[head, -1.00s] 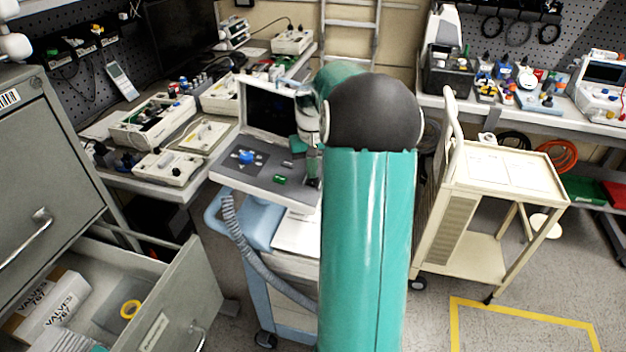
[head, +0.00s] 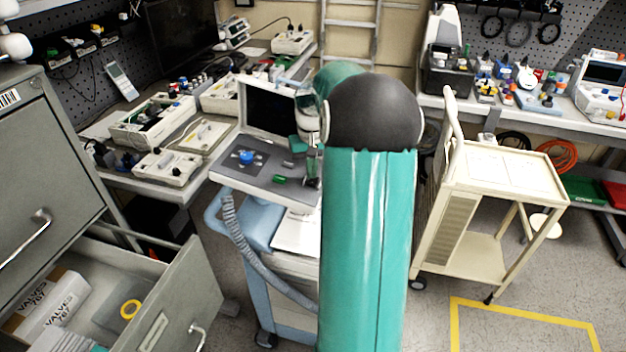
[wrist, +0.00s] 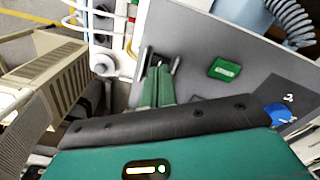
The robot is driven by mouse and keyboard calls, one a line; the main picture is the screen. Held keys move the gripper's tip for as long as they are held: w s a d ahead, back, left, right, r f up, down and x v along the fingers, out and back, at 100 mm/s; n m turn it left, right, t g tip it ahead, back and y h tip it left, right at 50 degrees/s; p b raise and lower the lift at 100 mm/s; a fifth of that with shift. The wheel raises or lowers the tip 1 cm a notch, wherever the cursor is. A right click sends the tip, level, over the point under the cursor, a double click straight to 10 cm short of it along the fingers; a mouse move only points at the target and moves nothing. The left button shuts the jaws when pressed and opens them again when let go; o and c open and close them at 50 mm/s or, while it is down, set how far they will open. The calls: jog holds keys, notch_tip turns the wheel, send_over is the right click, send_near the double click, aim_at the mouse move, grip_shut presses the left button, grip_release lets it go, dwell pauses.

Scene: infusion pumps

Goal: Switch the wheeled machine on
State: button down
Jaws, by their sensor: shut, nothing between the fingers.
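The wheeled machine (head: 226,172) stands ahead of me, with a raised dark screen (head: 270,108) and a grey control panel. Its panel carries a blue knob (head: 246,157) and a green rocker-like button (head: 279,180); the green button also shows in the wrist view (wrist: 225,69), and the blue knob there is at the right edge (wrist: 279,114). My gripper (wrist: 160,66) is shut and empty, its green fingers over the panel's edge area, left of the green button in the wrist view. In the head view my arm hides the panel's right side. Contact with the panel cannot be told.
A cream cart (head: 505,170) stands to the right of my arm. An open drawer (head: 165,300) of a grey cabinet is at lower left. Benches with instruments line the back. A grey hose (head: 245,250) hangs on the machine's front.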

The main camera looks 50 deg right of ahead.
aim_at(312, 182)
jog(key=shift+f, duration=0.9)
dwell(0.6)
jog(key=shift+r, duration=3.5)
